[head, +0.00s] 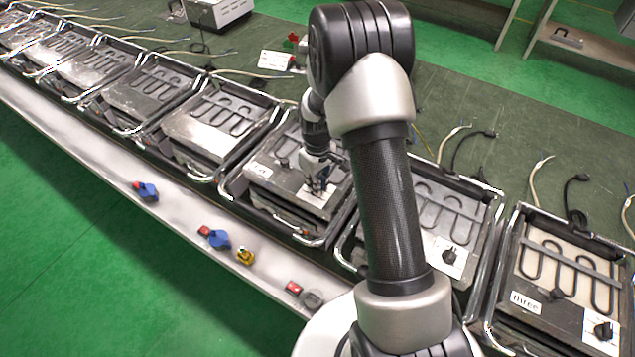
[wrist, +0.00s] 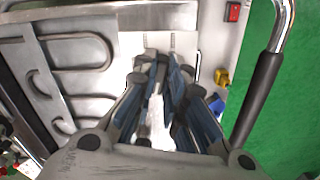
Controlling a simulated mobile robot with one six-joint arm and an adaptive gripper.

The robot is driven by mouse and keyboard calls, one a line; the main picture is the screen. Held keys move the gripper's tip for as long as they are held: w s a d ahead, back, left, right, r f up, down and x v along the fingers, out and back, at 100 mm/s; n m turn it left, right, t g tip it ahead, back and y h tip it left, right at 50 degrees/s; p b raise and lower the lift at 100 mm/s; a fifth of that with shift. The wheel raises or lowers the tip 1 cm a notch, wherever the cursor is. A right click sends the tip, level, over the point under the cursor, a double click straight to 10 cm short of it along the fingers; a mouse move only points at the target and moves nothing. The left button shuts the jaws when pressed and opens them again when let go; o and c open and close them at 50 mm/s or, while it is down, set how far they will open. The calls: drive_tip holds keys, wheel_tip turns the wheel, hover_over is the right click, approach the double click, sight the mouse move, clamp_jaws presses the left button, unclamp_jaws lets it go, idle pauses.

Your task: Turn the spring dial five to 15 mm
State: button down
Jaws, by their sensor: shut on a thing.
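My gripper (head: 318,184) is at the front right of a heating unit (head: 272,188) in the middle of the head view, over a pale dial plate (head: 308,199). The unit's small white label (head: 258,170) is too small to read surely. In the wrist view, my gripper (wrist: 163,72) has its fingers close together, pointing at the panel, shut on the spring dial. The fingers cover the dial, so its pointer and setting are hidden. Part of the white plate (wrist: 160,132) shows between the fingers.
To the right stand a unit with a black dial (head: 449,256) and one labelled "three" (head: 525,302) with its own dial (head: 603,331). Metal handle rails (head: 228,185) frame the units. Blue (head: 218,240) and yellow (head: 245,257) knobs sit on the front ledge.

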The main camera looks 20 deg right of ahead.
drive_tip(key=m, duration=0.7)
drive_tip(key=shift+a, duration=0.15)
drive_tip(key=m, duration=0.4)
drive_tip(key=shift+w+a+m, duration=0.1)
drive_tip(key=shift+m, duration=1.8)
drive_tip(key=c, duration=1.6)
unclamp_jaws()
drive_tip(key=shift+c, duration=0.2)
wheel_tip(320, 180, up, 12)
